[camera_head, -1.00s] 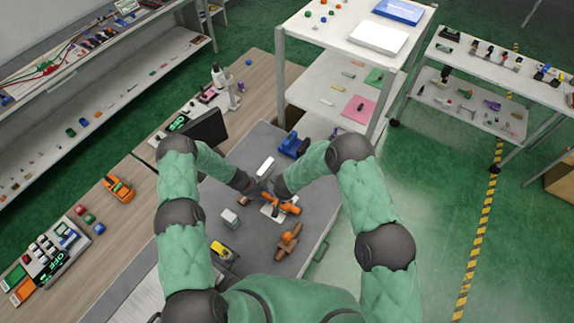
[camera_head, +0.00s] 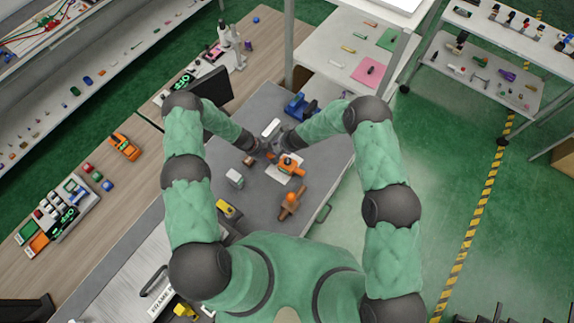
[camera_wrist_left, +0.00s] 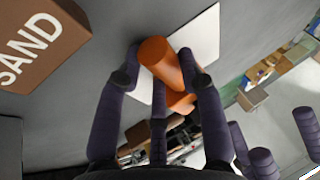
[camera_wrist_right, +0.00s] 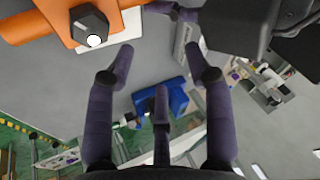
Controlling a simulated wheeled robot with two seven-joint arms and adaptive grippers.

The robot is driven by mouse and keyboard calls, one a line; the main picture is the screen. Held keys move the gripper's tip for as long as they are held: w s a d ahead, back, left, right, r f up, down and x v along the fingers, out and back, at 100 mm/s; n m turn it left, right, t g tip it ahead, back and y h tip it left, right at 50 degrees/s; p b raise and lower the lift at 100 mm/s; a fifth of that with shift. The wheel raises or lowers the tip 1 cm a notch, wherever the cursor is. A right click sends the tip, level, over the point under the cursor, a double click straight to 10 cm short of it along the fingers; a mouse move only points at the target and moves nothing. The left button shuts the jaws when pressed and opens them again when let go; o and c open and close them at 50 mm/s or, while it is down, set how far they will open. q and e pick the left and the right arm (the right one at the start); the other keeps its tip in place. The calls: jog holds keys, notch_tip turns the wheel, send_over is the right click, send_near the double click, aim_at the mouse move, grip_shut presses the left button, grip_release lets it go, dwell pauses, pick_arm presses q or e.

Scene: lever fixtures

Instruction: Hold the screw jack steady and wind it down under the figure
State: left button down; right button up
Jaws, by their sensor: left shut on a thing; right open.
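The orange screw jack (camera_head: 289,168) stands on a white plate (camera_head: 297,178) on the grey table. In the left wrist view, my left gripper (camera_wrist_left: 163,78) is shut around the jack's orange cylinder (camera_wrist_left: 160,58), one finger on each side. In the right wrist view, the jack's orange body (camera_wrist_right: 62,18) is at the top left, with a dark faceted knob (camera_wrist_right: 90,27) bearing a white dot. My right gripper (camera_wrist_right: 158,50) is open and empty, apart from the knob. In the head view, both hands are at the jack's far side and their fingertips are hard to make out. I cannot identify the figure.
A brown box marked SAND (camera_wrist_left: 40,38) stands close to my left gripper. A blue object (camera_head: 297,106) lies behind the jack, and an orange-brown piece (camera_head: 290,203) in front. A pale block (camera_head: 235,178) and a yellow item (camera_head: 227,209) are to the left.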

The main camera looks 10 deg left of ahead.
aim_at(288, 161)
jog(key=m+g, duration=0.2)
jog(key=d+f+m+g+h, duration=0.1)
jog(key=shift+s+m, duration=0.2)
jog(key=shift+m, duration=0.2)
jog(key=shift+s+d+f+m+g+h, duration=0.1)
jog(key=shift+s+d+m+g+h, duration=0.25)
jog(key=shift+s+h, duration=0.5)
jog(key=shift+s+d+f+m+g+h, duration=0.1)
jog(key=shift+s+d+m+h, duration=0.15)
jog(key=shift+s+d+h, duration=0.45)
jog(key=shift+s+a+f, duration=0.1)
jog(key=shift+s+f, duration=0.05)
jog(key=shift+f, duration=1.05)
jog(key=shift+s+a+f, duration=0.1)
jog(key=shift+f, duration=1.05)
jog(key=shift+s+d+f, duration=0.1)
jog(key=shift+s+f, duration=0.05)
jog(key=shift+s, duration=0.05)
grip_shut()
